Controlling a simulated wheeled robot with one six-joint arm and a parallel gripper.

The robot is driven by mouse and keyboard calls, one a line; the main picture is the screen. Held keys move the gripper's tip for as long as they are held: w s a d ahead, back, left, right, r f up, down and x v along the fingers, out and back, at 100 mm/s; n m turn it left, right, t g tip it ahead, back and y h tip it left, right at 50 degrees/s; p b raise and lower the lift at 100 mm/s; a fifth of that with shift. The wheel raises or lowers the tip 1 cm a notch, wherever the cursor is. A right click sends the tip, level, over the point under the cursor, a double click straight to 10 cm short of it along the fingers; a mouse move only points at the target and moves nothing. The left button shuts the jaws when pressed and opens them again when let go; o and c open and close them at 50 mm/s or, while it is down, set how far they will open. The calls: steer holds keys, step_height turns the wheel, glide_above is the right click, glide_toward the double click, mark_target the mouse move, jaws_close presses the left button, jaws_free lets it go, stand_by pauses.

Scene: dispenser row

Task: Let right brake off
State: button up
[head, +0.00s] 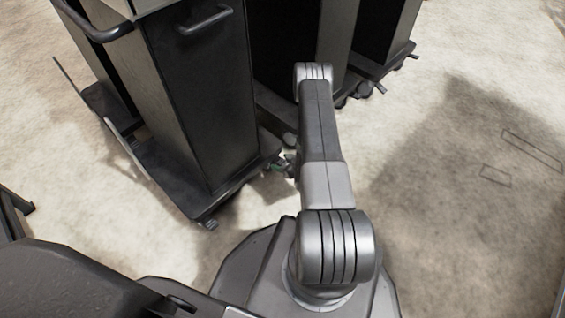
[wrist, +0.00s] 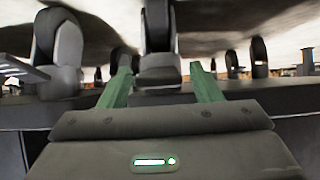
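A dark cart (head: 203,95) stands left of my arm on casters. In the wrist view, where the floor is at the top, a caster (wrist: 158,28) with a dark wheel is straight ahead. A grey lever-like part (wrist: 158,72) on it, perhaps its brake, lies between my green fingertips. My gripper (wrist: 160,70) is open, one finger on each side of that part; I cannot tell whether they touch. In the head view my gripper is low by the cart's lower right corner, mostly hidden by my arm, with a little green showing. The brake's position is unclear.
More casters stand at the left (wrist: 65,45) and right (wrist: 259,50) in the wrist view. Further dark carts (head: 378,28) stand behind my arm, with casters and small levers at their bases. The pale floor (head: 450,190) at right is clear.

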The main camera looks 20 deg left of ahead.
steer(key=shift+d, duration=0.1)
steer(key=p+v, duration=0.4)
steer(key=v, duration=0.9)
steer(key=shift+s+d+r, duration=0.2)
steer(key=shift+s+d, duration=0.05)
steer(key=b+x, duration=0.4)
steer(key=x, duration=1)
steer(key=shift+w+d, duration=0.1)
steer(key=shift+r, duration=0.1)
